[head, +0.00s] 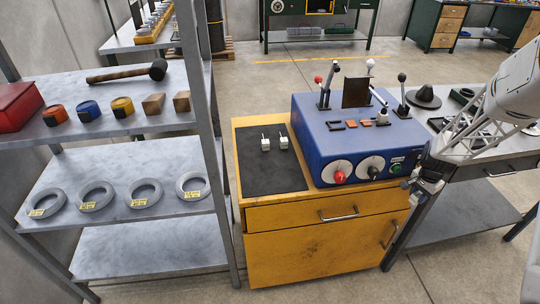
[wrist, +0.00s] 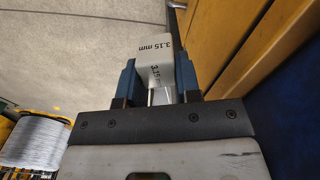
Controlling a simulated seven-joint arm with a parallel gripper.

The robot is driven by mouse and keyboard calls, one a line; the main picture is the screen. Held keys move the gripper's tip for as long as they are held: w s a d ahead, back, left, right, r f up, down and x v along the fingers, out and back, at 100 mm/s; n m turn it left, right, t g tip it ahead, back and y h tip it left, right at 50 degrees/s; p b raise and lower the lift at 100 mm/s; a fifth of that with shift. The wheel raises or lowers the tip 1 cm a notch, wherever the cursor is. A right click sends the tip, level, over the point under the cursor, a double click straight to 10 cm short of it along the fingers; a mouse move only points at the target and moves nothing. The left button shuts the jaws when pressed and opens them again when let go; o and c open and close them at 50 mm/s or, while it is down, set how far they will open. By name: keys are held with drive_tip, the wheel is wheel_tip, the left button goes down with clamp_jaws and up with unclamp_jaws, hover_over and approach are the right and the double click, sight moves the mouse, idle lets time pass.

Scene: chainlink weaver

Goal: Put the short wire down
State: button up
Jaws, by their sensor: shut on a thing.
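My gripper (wrist: 158,82) is shut on a white block (wrist: 160,50) marked "3.15 mm", held between its two blue fingers. A thin pale strip shows below the block, between the fingers; I cannot tell whether it is the short wire. In the head view my gripper (head: 414,184) is at the right front corner of the blue machine, and what it holds is hard to make out. Two small white blocks, the left one (head: 265,144) and the right one (head: 283,142), each with a thin stem, stand on the black mat (head: 270,174).
The yellow cabinet (head: 300,252) carries the mat and the blue machine (head: 335,125) with its levers and knobs. The mat's front half is clear. A grey shelf (head: 115,215) with several wire coils stands left. A wire spool (wrist: 33,140) shows in the wrist view.

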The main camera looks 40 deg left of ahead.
drive_tip(key=d+f+n, duration=0.3)
drive_tip(key=d+f, duration=0.4)
drive_tip(key=f, duration=0.3)
drive_tip(key=d+f+n, duration=0.2)
drive_tip(key=d+f, duration=0.4)
drive_tip(key=f, duration=0.5)
drive_tip(key=s+a+r+m, duration=0.3)
drive_tip(key=s+a+r, duration=0.7)
drive_tip(key=s+a, duration=0.3)
drive_tip(key=s+a+r+m, duration=0.3)
drive_tip(key=s+a+r, duration=0.7)
drive_tip(key=a, duration=0.9)
drive_tip(key=s+a+r+m, duration=0.2)
drive_tip(key=s+a+r, duration=0.8)
drive_tip(key=s+a, duration=0.5)
drive_tip(key=shift+s+a+r+m, duration=0.25)
drive_tip(key=shift+s+a+m, duration=0.15)
drive_tip(key=shift+a, duration=0.1)
drive_tip(key=w+a, duration=0.3)
drive_tip(key=a, duration=0.1)
drive_tip(key=w+a+f, duration=0.1)
drive_tip(key=w+a, duration=0.2)
drive_tip(key=a, duration=0.1)
drive_tip(key=w+a, duration=0.4)
drive_tip(key=shift+w+a+f, duration=0.1)
drive_tip(key=shift+f, duration=0.15)
